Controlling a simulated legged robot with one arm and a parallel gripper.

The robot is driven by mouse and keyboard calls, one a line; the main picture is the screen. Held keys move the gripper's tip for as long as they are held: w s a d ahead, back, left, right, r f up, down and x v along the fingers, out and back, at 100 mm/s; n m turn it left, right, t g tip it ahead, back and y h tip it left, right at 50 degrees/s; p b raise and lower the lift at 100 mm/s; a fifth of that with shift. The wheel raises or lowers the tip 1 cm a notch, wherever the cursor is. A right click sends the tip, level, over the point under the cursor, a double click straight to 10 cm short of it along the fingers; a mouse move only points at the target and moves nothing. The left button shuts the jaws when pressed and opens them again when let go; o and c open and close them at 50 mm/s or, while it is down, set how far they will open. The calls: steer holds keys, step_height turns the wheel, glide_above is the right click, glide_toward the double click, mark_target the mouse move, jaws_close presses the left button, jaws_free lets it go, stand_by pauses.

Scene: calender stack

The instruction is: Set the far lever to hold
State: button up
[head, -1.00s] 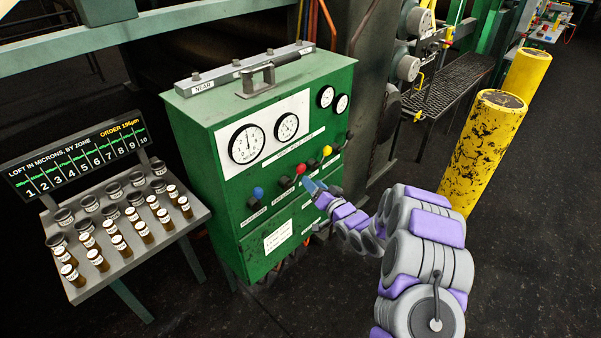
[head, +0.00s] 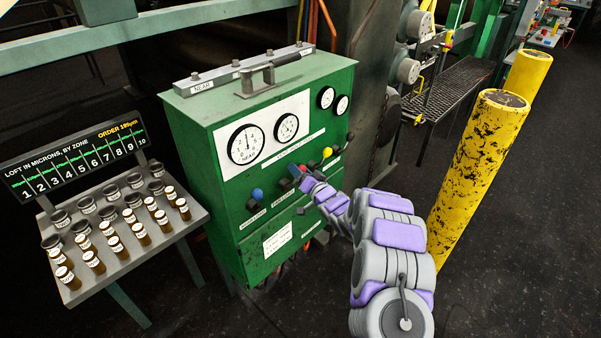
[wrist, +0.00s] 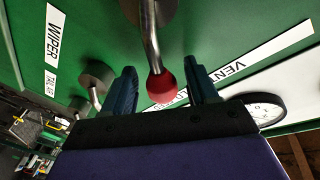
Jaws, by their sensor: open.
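The green control cabinet (head: 225,150) carries a row of ball-ended levers below its gauges: a blue one (head: 257,194), a black one (head: 285,184), a red one (head: 303,168), a yellow one (head: 327,152) and another black one at the right end (head: 349,137). Which of them is the far lever cannot be read here. My gripper (head: 304,181) is at the red lever. In the wrist view my gripper (wrist: 160,70) is open, with the red ball (wrist: 162,87) between its two fingers; neither finger clearly touches it. The arm partly hides the cabinet's lower right front.
A grey neighbouring lever hub (wrist: 97,76) near the WIPER label (wrist: 53,35) sits just outside one finger. A rack of small jars (head: 125,225) stands left of the cabinet. Yellow bollards (head: 478,165) stand at the right. Dark floor (head: 530,250) is clear at the lower right.

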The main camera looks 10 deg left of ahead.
jaws_close()
stand_by(0.3)
stand_by(0.4)
steer(key=shift+s+a+r+n+p, duration=0.1)
steer(key=shift+s+r+n+p, duration=0.2)
steer(key=shift+n, duration=0.4)
steer(key=shift+s+a+r+n+y+p, duration=0.2)
steer(key=shift+s+a+n+y+p, duration=0.25)
steer(key=shift+n, duration=0.65)
steer(key=shift+s+a+r+n+t+y, duration=0.15)
steer(key=shift+s+a+n, duration=0.1)
steer(key=shift+n, duration=0.35)
steer(key=shift+s+a+n+t+y, duration=0.1)
steer(key=shift+s+n+t, duration=0.1)
steer(key=shift+n, duration=0.4)
steer(key=shift+s+a+n+y, duration=0.2)
steer(key=shift+s+a+n, duration=0.1)
steer(key=shift+n, duration=0.3)
steer(key=shift+s+a+n+y, duration=0.2)
steer(key=shift+s+n, duration=0.1)
steer(key=shift+n, duration=0.3)
